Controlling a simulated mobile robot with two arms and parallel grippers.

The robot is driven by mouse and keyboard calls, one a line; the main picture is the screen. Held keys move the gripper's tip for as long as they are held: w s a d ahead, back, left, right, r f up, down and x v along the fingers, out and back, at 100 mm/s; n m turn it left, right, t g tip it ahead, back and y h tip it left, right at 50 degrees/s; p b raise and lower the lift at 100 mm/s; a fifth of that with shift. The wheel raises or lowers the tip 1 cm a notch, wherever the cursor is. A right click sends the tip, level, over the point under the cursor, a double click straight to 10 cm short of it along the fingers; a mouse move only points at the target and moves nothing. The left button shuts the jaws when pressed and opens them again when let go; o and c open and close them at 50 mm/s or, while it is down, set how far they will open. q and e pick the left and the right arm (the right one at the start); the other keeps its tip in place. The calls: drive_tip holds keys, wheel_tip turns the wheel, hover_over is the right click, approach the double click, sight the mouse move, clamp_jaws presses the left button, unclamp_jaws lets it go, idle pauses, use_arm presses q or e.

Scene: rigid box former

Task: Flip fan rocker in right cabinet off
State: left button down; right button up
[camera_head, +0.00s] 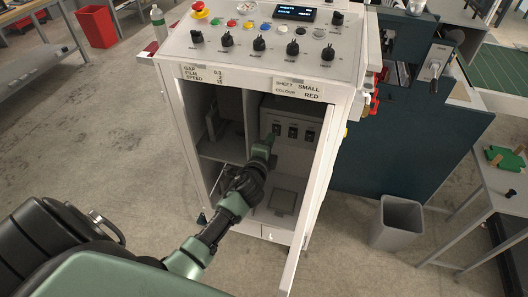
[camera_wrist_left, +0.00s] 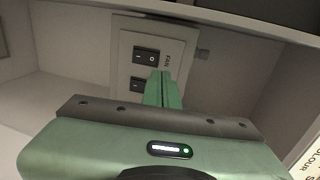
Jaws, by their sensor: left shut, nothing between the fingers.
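The fan rocker (camera_wrist_left: 146,56) is a black switch with "-" and "O" marks beside a FAN label in the left wrist view. It sits on a pale switch plate (camera_wrist_left: 125,48) inside the right cabinet. In the head view it appears to be the leftmost rocker (camera_head: 277,129). My left gripper (camera_head: 271,141) reaches into the cabinet with its green fingers shut and empty. The fingertips (camera_wrist_left: 164,75) show close beside the fan rocker; contact cannot be told. Which side of the rocker is pressed is unclear. My right gripper is not in view.
Another rocker (camera_wrist_left: 137,84) lies beside the fan rocker, partly hidden by my gripper. The cabinet's open door (camera_head: 312,190) stands on the right, and a divider (camera_head: 251,115) on the left. A control top with knobs (camera_head: 259,43) lies above.

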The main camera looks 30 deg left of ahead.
use_arm(q)
drive_tip(key=r+v, duration=0.1)
drive_tip(key=v, duration=0.5)
drive_tip(key=shift+r, duration=0.25)
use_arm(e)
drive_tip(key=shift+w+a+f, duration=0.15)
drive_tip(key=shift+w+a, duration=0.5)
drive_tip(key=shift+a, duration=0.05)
use_arm(q)
drive_tip(key=shift+s+a, duration=0.1)
drive_tip(key=shift+s, duration=0.1)
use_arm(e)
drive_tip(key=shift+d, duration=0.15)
use_arm(q)
drive_tip(key=shift+f, duration=0.1)
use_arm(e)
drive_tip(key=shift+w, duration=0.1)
